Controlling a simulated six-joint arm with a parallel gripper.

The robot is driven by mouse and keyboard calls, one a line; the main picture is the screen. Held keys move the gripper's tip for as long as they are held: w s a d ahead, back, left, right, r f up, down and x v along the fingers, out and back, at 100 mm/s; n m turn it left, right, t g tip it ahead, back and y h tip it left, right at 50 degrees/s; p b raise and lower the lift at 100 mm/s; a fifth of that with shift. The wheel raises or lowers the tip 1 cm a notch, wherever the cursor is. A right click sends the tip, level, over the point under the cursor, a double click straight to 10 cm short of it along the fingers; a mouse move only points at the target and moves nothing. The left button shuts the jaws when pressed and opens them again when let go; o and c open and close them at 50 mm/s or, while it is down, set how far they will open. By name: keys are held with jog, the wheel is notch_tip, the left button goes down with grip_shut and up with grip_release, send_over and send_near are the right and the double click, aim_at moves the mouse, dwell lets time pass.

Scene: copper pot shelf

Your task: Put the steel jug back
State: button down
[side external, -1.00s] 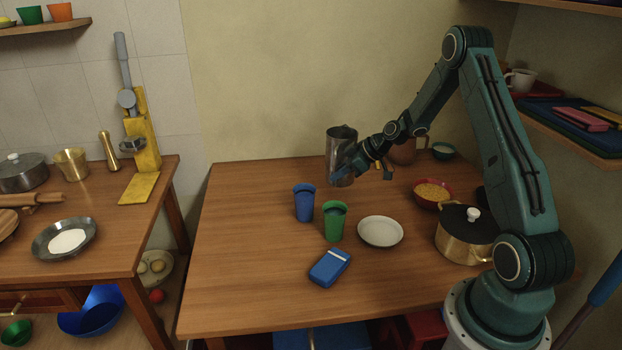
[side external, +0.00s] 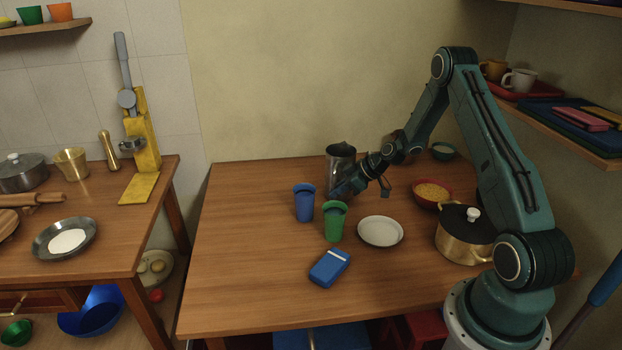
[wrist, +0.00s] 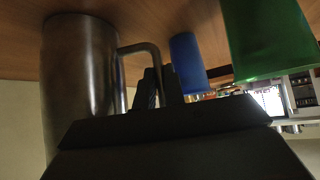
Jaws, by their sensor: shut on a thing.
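The steel jug (side external: 341,158) stands upright at the back of the wooden table, behind the blue cup. It also shows large at the left of the wrist view (wrist: 82,75), where the picture is upside down. My gripper (side external: 352,186) is shut on the jug's handle (wrist: 138,48); its fingers show at the handle in the wrist view (wrist: 160,87). The jug's base is at or just above the tabletop; I cannot tell if it bears its weight. My gripper hides part of the jug's lower side.
A blue cup (side external: 304,203) and a green cup (side external: 335,222) stand close in front of the jug. A white plate (side external: 381,231), a red bowl (side external: 432,194), a brass pot (side external: 464,236) and a blue box (side external: 330,268) are nearer or to the right. The table's left side (side external: 245,230) is clear.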

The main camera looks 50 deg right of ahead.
dwell(0.4)
jog(key=c, duration=1.5)
grip_release()
jog(key=shift+f, duration=0.15)
jog(key=shift+s+r, duration=0.1)
jog(key=shift+r, duration=0.1)
jog(key=v, duration=1.1)
jog(key=shift+s+d+r, duration=0.15)
jog(key=shift+s+r, duration=0.1)
jog(key=shift+r, duration=0.05)
